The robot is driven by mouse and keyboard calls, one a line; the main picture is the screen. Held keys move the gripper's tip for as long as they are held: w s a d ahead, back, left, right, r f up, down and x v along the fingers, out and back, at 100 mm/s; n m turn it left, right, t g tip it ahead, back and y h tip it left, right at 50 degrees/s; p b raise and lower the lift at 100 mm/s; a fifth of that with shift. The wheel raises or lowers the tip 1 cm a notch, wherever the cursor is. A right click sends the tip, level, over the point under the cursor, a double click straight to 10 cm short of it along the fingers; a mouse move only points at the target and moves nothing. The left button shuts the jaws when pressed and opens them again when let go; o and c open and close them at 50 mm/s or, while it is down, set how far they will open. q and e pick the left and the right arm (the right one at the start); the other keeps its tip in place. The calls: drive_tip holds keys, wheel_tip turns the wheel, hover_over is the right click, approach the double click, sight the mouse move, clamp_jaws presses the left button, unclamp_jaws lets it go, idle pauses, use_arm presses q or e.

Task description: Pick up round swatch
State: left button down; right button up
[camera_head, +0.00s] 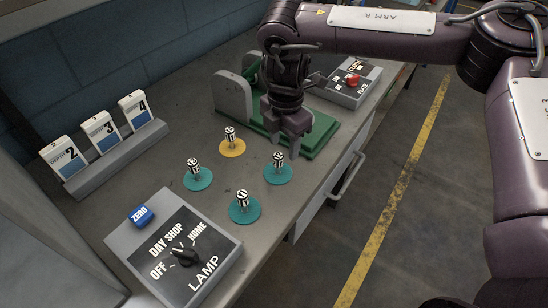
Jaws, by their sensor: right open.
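Several round swatches with black-and-white knobs stand on the grey bench. One is yellow (232,150); the others are teal, at the left (197,181), the right (279,175) and the front (245,212). My right gripper (287,138) points down, open and empty, over the front part of a green-based fixture (315,143). It is behind the right teal swatch and to the right of the yellow one, apart from both. My left gripper is not in view.
A lamp switch box (207,239) with a blue ZERO button (140,214) is at the front left. A rack (120,155) holds numbered cards 2, 3 and 4. A control box with a red button (352,79) stands behind. Bare bench surrounds the swatches.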

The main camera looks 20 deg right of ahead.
sight(278, 155)
drive_tip(key=f, duration=0.1)
drive_tip(key=f+p, duration=0.1)
drive_tip(key=shift+s+a+f, duration=0.3)
drive_tip(key=shift+s+f, duration=0.05)
drive_tip(key=f, duration=0.1)
drive_tip(key=f+p, duration=0.1)
drive_tip(key=shift+w+a+f, duration=0.3)
drive_tip(key=shift+a, duration=0.05)
drive_tip(key=shift+f, duration=0.95)
drive_tip(key=c, duration=1)
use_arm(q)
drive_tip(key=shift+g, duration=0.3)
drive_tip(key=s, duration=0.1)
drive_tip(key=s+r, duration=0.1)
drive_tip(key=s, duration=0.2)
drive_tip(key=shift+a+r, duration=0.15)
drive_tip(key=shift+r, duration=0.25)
use_arm(e)
clamp_jaws()
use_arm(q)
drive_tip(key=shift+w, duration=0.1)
